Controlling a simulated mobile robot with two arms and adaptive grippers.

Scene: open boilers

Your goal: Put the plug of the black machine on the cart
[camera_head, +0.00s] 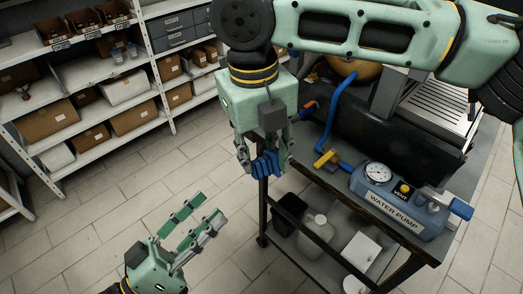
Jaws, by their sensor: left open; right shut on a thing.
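The black machine (415,135) stands on the grey cart (335,192) at the right. My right gripper (266,165) is shut on a blue ribbed piece, which looks like the plug (265,168). It holds the plug at the cart's left end, left of the machine. The fingers partly cover the plug, and I cannot tell its height above the cart top. My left gripper (211,209) is open and empty, low in front, left of the cart and over the floor.
A blue water pump (400,202) with a gauge lies on the cart's near side. A yellow fitting (327,158) and blue hose (338,105) are beside the machine. Shelves with boxes (50,122) line the back left; floor between is clear.

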